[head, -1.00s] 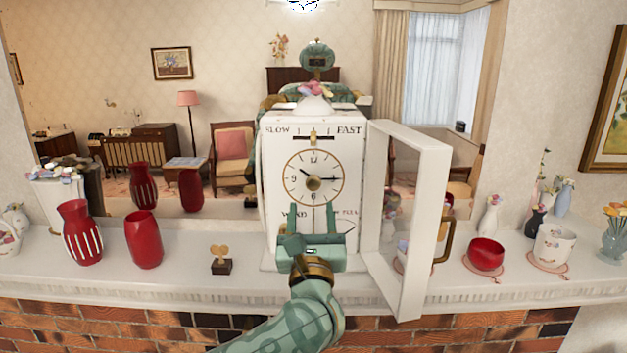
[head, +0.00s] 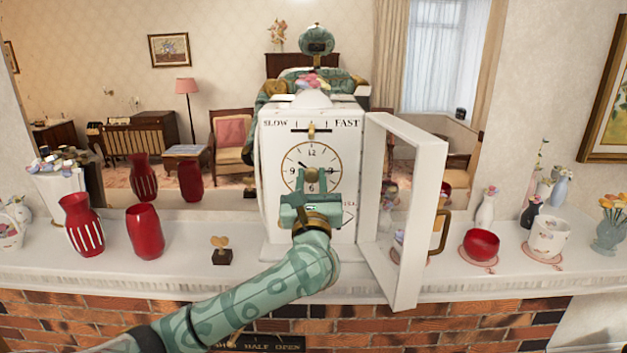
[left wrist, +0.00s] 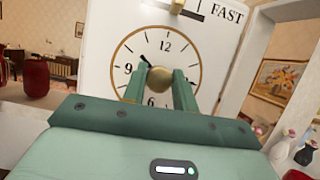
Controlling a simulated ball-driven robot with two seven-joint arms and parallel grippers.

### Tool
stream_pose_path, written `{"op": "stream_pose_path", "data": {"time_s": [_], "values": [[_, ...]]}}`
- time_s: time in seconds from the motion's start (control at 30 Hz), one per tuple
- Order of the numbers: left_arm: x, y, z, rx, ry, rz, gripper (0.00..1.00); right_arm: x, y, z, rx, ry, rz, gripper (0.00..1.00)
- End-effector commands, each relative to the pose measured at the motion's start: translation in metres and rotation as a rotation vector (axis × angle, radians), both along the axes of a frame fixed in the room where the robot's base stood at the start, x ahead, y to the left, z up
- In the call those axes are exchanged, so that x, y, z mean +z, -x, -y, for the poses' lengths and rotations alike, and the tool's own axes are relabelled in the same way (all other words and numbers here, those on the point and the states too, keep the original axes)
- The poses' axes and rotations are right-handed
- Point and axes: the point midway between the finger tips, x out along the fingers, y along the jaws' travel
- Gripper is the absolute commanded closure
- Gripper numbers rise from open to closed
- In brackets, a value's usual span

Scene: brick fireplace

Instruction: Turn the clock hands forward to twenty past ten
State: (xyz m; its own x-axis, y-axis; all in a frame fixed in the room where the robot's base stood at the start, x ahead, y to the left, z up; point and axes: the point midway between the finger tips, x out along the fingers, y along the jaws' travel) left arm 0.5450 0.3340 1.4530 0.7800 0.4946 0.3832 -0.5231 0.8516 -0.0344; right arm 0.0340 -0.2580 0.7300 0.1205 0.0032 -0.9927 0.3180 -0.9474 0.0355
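A white clock (head: 275,222) stands on the mantel, its glazed door (head: 428,235) swung open to the right. The round dial (head: 312,156) has a brass knob (left wrist: 160,78) at its centre. The dark hour hand (left wrist: 146,61) points up-left near ten. The minute hand points right, near three, and is partly hidden by my finger. My left gripper (head: 310,176) is in front of the dial. In the left wrist view its fingers (left wrist: 160,88) stand apart, one on each side of the knob; I cannot tell whether they touch it. My right gripper is out of view.
Red vases (head: 145,230) and a small heart ornament (head: 220,248) stand left of the clock. A red bowl (head: 481,244), white pot (head: 548,237) and flower vases stand right of the door. A mirror behind shows the room and my reflection.

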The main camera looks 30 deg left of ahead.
Motion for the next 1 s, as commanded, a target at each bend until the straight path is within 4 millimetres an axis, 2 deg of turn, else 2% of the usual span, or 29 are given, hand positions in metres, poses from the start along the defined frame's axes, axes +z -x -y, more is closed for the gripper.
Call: {"op": "stream_pose_path", "data": {"time_s": [0.27, 0.8, 1.0], "values": [[0.002, 0.0, 0.0, 0.0, -0.041, -0.026, 0.94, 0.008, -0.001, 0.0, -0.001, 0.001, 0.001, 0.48], [0.005, 0.001, -0.001, 0.0, -0.332, -0.206, 0.94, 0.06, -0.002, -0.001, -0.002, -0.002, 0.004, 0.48], [0.003, 0.001, -0.001, 0.0, -0.409, -0.251, 0.94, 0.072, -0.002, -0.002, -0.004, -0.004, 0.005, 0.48]]}}
